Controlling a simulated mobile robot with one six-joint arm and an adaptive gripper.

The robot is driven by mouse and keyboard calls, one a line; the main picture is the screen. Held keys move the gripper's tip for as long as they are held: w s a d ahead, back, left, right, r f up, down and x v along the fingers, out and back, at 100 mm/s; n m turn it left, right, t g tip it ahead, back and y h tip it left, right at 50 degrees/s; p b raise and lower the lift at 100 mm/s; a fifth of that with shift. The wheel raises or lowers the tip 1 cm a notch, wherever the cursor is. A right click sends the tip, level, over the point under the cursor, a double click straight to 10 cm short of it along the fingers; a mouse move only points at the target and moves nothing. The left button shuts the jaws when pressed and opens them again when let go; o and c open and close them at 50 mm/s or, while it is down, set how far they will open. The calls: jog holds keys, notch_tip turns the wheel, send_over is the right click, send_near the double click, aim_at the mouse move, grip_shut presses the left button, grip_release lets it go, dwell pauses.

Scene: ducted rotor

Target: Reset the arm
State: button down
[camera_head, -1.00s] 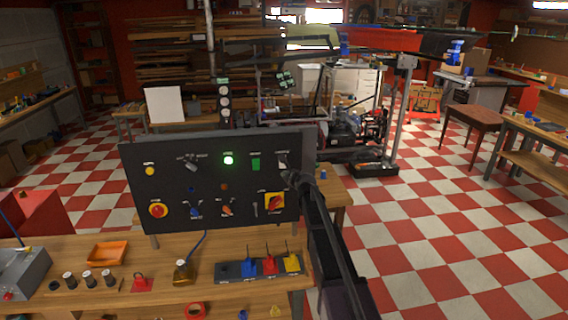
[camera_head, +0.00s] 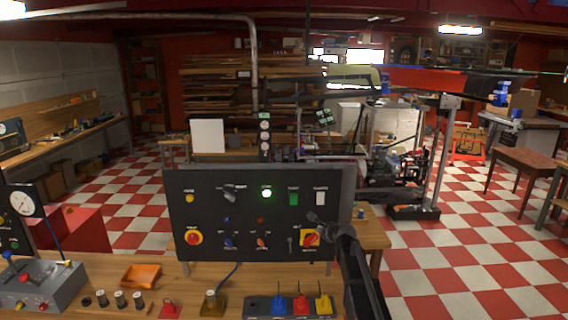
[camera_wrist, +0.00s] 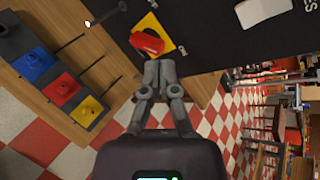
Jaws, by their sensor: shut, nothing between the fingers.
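My gripper (camera_head: 318,222) is at the right part of a black control panel (camera_head: 212,250), by its lower right corner. In the wrist view my gripper (camera_wrist: 158,66) is shut, with its fingertips together and nothing between them. Just beyond the tips is a red rotary switch (camera_wrist: 147,42) on a yellow plate; the same switch (camera_head: 310,237) shows in the head view. I cannot tell whether the tips touch it. My arm reaches up from the lower right.
The panel stands on a wooden bench (camera_head: 180,283). A block with blue, red and yellow levers (camera_head: 301,305), an orange tray (camera_head: 141,275) and a grey control box (camera_head: 45,290) stand in front. Checkered floor is open at the right.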

jog(key=s+f+n+g+h+b, duration=0.1)
jog(key=s+f+n+g+b, duration=0.1)
jog(key=s+f+n+g, duration=0.2)
jog(key=s+d+f+n+g+h+b, duration=0.1)
jog(key=s+f+n+g, duration=0.3)
jog(key=s, duration=1.7)
jog(key=s+d+f+n+g+h+b, duration=0.1)
jog(key=s+f+n+g+h+b, duration=0.1)
jog(key=s+f+n, duration=0.6)
jog(key=s+n+g+b, duration=0.1)
jog(key=s+n, duration=0.4)
jog(key=n, duration=0.2)
jog(key=shift+d+f+g, duration=0.15)
jog(key=shift+d+g, duration=0.05)
jog(key=shift+g, duration=0.2)
